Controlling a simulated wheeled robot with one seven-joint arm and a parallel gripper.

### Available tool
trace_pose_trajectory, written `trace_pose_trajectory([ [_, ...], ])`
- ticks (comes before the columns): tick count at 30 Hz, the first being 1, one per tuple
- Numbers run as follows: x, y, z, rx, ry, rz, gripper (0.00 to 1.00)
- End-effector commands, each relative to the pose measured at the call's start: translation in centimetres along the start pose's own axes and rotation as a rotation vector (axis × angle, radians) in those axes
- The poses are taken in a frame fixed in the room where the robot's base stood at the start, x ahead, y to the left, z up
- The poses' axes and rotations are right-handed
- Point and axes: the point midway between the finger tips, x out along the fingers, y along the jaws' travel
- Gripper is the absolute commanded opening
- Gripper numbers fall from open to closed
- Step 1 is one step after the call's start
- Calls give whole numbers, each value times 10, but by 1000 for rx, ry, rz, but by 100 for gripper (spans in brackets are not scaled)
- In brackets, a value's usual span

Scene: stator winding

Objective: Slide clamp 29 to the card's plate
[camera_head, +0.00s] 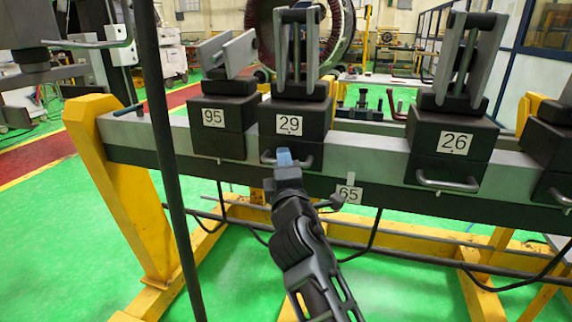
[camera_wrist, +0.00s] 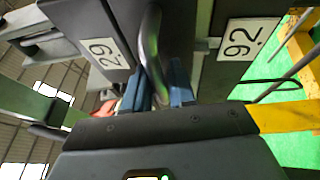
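Clamp 29 (camera_head: 303,124) is a dark block with a numbered label, a front handle and upright grey plates on top. It sits on the grey rail between clamps 95 and 26. My gripper (camera_head: 284,157) is at its handle, its blue fingertips on either side of the bar. In the wrist view my gripper (camera_wrist: 160,88) has the handle (camera_wrist: 150,45) between its fingers, with no clear gap. The label of clamp 29 (camera_wrist: 103,53) is beside it. A card reading 65 (camera_head: 348,193) is on the rail's front, below and right of clamp 29.
Clamp 95 (camera_head: 221,126) stands close on the left of clamp 29. Clamp 26 (camera_head: 452,146) stands farther right, with bare rail (camera_head: 368,153) between. Yellow supports (camera_head: 122,185) and dark cables lie below.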

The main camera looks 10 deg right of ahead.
Motion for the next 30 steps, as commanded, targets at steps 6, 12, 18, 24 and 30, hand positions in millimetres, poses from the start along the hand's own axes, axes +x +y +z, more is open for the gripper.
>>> trace_pose_trajectory([
  [6, 0, 0, 0, 1, 0, 1, 40],
  [12, -1, 0, 0, 0, 0, 1, 40],
  [18, -24, -1, 0, 0, 1, 1, 40],
  [24, -57, -1, 0, 1, 2, 1, 40],
  [30, -76, -1, 0, 1, 1, 0, 40],
])
